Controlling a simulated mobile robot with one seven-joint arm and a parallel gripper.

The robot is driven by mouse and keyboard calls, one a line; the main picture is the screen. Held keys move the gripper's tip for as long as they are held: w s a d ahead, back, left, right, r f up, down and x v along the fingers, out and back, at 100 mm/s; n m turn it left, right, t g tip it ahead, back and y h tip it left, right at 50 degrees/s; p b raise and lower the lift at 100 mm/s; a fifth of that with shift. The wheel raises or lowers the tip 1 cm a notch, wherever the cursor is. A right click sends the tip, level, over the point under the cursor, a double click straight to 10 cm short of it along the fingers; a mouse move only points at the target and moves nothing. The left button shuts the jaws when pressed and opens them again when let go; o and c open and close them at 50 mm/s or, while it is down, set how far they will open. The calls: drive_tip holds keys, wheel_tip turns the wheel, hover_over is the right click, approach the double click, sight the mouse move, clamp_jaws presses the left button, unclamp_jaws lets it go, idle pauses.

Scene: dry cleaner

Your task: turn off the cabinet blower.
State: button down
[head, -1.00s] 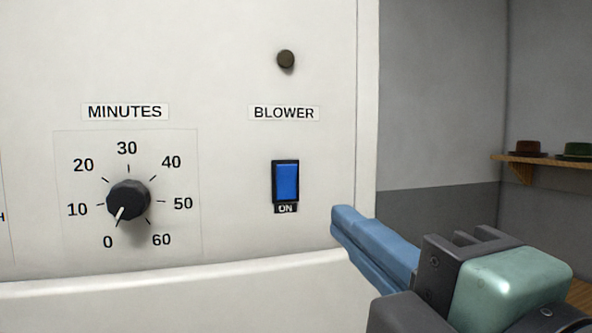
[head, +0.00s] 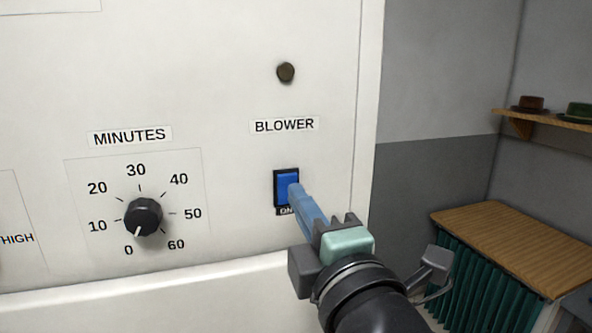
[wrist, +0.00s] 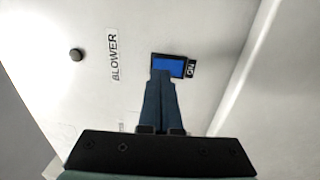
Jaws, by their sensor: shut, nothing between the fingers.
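The blower switch (head: 284,180) is a blue rocker in a black frame on the white cabinet panel, under the "BLOWER" label (head: 284,125). An "ON" plate sits below it, partly covered by my fingers. My gripper (head: 294,188) is shut, with its blue fingers pointing at the lower right part of the rocker. The tips overlap the rocker in the head view; I cannot tell whether they touch it. In the wrist view the blue rocker (wrist: 168,65) shows just beyond the fingertips (wrist: 161,73). A round dark lamp (head: 285,72) above the label looks unlit.
The "MINUTES" knob (head: 143,217) is left of the switch, its pointer near 0. A pale ledge (head: 150,300) runs below the panel. To the right are a wooden shelf (head: 550,118) with hats and a wooden-topped counter (head: 520,240) with a green curtain.

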drive_tip(key=shift+p+x, duration=0.35)
drive_tip(key=shift+x, duration=0.7)
drive_tip(key=shift+w+b, duration=0.15)
drive_tip(key=shift+b, duration=0.4)
drive_tip(key=shift+r, duration=0.15)
drive_tip(key=shift+a, duration=0.1)
